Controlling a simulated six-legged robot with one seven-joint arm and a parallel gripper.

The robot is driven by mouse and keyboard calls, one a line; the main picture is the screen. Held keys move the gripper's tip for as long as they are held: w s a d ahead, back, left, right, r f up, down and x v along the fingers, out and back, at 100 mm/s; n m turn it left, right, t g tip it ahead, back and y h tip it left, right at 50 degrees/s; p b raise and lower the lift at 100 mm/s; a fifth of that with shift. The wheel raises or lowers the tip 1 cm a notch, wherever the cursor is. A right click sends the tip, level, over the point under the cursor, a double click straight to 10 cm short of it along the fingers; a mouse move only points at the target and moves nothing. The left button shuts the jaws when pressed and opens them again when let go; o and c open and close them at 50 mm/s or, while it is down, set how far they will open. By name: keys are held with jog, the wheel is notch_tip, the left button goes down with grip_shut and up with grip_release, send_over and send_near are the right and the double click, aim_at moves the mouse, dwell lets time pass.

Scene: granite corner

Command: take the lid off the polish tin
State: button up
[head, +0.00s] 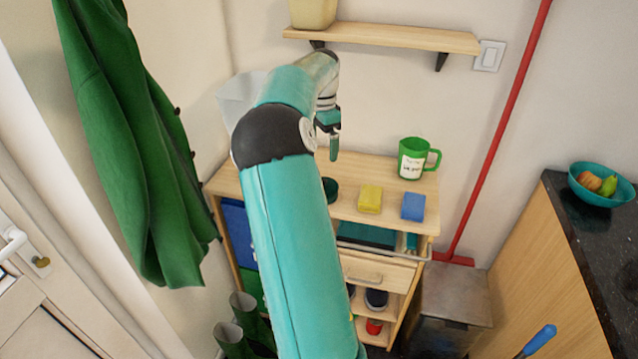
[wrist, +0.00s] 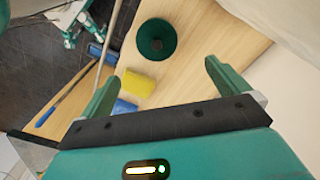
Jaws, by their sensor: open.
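The polish tin (head: 330,189) is a small dark green round thing on the wooden top of the cart, partly hidden behind my arm in the head view. In the wrist view the tin (wrist: 156,40) shows from above as a dark green disc with a darker middle. I cannot make out the seam between lid and body. My gripper (head: 334,147) hangs above the cart top, over the back of it. In the wrist view my gripper (wrist: 160,74) has its two green fingers wide apart with nothing between them. The tin lies beyond the fingertips, apart from them.
A yellow sponge (head: 370,198) and a blue sponge (head: 413,206) lie right of the tin. A green mug (head: 412,160) stands at the back right of the cart top (head: 300,165). A wall shelf (head: 400,37) with a pot hangs above. A red pole (head: 500,130) leans at the right.

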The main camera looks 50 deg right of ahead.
send_over(324, 180)
notch_tip(324, 180, down, 8)
jog(key=shift+d+r, duration=0.1)
notch_tip(324, 180, down, 5)
jog(key=shift+f, duration=0.15)
jog(key=c, duration=0.9)
